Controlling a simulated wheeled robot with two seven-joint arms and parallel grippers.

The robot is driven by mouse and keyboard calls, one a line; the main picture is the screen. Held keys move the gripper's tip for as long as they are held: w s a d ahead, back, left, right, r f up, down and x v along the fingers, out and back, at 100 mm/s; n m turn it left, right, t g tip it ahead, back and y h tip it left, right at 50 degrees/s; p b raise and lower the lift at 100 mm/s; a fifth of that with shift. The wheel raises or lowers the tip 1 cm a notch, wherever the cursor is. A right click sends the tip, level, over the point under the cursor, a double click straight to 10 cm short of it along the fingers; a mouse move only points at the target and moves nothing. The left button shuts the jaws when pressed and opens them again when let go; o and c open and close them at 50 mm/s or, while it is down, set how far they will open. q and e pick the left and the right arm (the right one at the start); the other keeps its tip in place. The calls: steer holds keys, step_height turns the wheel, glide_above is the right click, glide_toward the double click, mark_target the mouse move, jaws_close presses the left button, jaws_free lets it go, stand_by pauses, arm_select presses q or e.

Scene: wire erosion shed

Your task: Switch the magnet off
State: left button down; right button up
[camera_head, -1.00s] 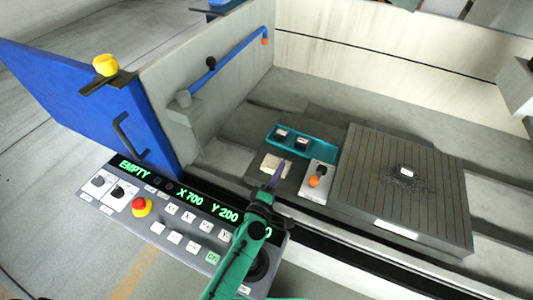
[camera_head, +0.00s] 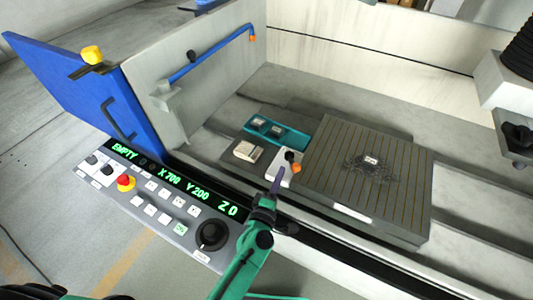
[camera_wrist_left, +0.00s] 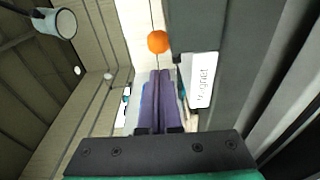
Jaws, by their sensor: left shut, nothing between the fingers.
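The magnet switch is a small pale plate (camera_head: 284,180) beside the grooved grey magnet block (camera_head: 395,205), with a black pivot and an orange-tipped lever (camera_head: 296,168). In the head view the orange tip lies to the lower right of the black part. In the left wrist view the orange ball (camera_wrist_left: 157,41) shows just beyond the fingertips, with a white "magnet" label (camera_wrist_left: 202,80) to the right. My left gripper (camera_head: 278,180) has purple fingers, shut and empty, close to the plate's near end. I cannot tell whether it touches the lever. My right gripper is not in view.
A teal tray (camera_head: 268,137) and a pale block (camera_head: 248,151) lie left of the switch. The control panel (camera_head: 150,215), with a red stop button (camera_head: 126,183), is at the front left. The blue door (camera_head: 85,90) stands open. A machine head (camera_head: 500,85) hangs at right.

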arm_select(q)
steer(key=shift+s+d, duration=0.1)
steer(key=shift+d, duration=0.35)
steer(key=shift+d+f, duration=0.1)
steer(key=shift+d, duration=0.5)
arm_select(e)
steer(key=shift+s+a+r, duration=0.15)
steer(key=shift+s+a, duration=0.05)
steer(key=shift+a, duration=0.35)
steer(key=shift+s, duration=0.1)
